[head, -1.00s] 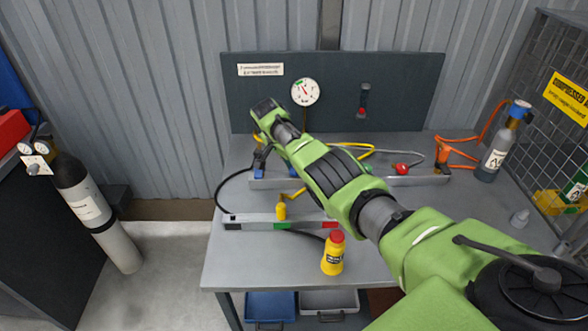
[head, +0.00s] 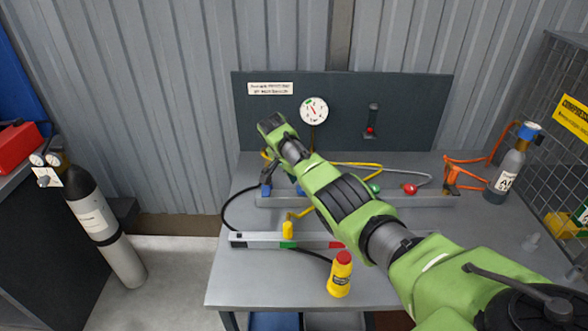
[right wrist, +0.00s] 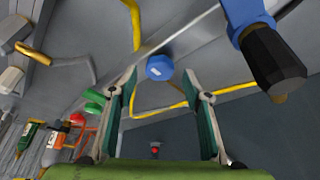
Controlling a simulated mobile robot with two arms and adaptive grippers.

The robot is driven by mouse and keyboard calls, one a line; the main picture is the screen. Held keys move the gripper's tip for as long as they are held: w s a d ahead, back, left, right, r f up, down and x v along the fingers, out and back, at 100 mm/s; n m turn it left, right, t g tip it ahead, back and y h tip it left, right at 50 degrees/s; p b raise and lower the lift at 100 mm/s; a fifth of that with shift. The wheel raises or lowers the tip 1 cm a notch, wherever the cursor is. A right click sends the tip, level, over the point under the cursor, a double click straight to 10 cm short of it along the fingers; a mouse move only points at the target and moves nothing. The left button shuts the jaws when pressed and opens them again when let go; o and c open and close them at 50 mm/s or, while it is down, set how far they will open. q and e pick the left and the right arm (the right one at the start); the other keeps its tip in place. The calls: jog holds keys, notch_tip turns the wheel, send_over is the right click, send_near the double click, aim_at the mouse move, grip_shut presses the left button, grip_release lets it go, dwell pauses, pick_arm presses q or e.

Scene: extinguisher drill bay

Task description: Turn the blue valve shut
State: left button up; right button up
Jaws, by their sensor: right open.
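The blue valve knob (head: 299,190) sits on the grey rail at the back of the bench, mostly hidden by my right arm in the head view. In the right wrist view the blue knob (right wrist: 159,68) is round with a small pale label. It lies just beyond the fingertips of my right gripper (right wrist: 162,86), centred in the gap. The right gripper is open and empty, with a finger on each side of that gap; I see no contact. My left gripper is out of view.
A blue fitting with a black end (right wrist: 265,50) stands close beside the right gripper. Green (head: 375,189) and red (head: 409,189) knobs sit further right on the rail. A gauge panel (head: 420,115) stands behind.

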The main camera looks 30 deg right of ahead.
jog(key=w+v, duration=0.1)
jog(key=v, duration=0.9)
jog(key=shift+s+r, duration=0.3)
jog(key=shift+s, duration=0.2)
